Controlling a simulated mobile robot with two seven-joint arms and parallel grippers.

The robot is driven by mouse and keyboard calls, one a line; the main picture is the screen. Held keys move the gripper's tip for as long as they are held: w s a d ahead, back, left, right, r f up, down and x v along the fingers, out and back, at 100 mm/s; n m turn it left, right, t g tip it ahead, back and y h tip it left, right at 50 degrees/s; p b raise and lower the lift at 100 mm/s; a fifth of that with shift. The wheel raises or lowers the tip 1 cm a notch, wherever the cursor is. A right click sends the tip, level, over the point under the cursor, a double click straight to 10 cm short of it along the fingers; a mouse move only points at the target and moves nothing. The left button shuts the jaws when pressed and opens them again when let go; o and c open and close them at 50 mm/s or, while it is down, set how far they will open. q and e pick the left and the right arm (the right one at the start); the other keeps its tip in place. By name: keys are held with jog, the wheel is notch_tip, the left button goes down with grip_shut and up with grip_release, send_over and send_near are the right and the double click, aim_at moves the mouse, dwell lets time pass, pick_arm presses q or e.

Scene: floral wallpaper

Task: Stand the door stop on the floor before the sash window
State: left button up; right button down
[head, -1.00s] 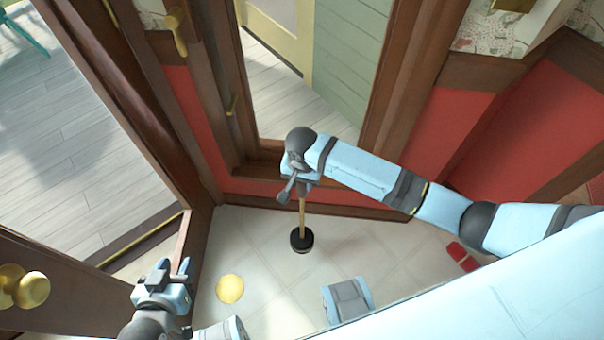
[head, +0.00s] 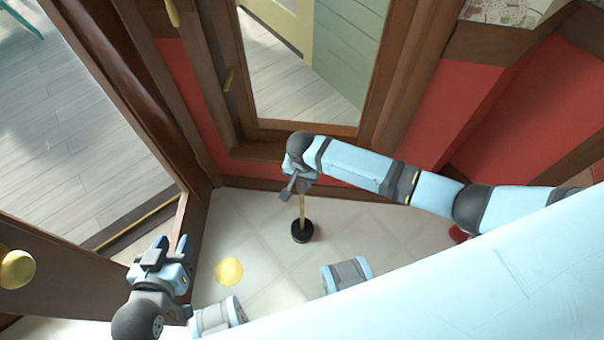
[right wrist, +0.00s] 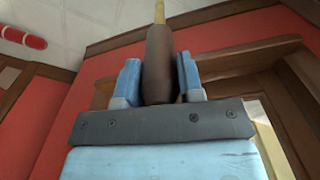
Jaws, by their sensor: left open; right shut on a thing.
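The door stop has a round black base (head: 302,232) and a thin light wooden stem, upright in the head view. My right gripper (head: 298,187) is shut on its top end. The right wrist view shows the brown handle (right wrist: 159,65) between the two blue fingers, with the stem beyond. The base is over the pale tiled floor, close to the wall below the sash window (head: 305,80). I cannot tell whether the base touches the floor. My left gripper (head: 172,246) is open and empty, low at the left by the brown door frame.
A yellow disc (head: 229,271) lies on the floor left of the base. A red object (head: 458,234) lies on the floor at the right, partly hidden by my arm. A door with a brass knob (head: 17,268) is at the lower left. Tiles around the base are clear.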

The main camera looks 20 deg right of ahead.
pick_arm(q)
jog(key=shift+r, duration=0.1)
pick_arm(e)
jog(key=shift+w+a+r, duration=0.1)
jog(key=shift+r, duration=0.05)
pick_arm(q)
jog(key=shift+a, duration=0.1)
pick_arm(e)
jog(key=c, duration=0.8)
grip_release()
jog(key=shift+o, duration=0.2)
notch_tip(320, 180, up, 11)
jog(key=p, duration=0.3)
jog(key=shift+r+p, duration=0.35)
jog(key=shift+r, duration=0.15)
pick_arm(q)
jog(key=shift+s+a+y, duration=0.2)
jog(key=shift+a+y, duration=0.1)
jog(key=shift+r, duration=0.15)
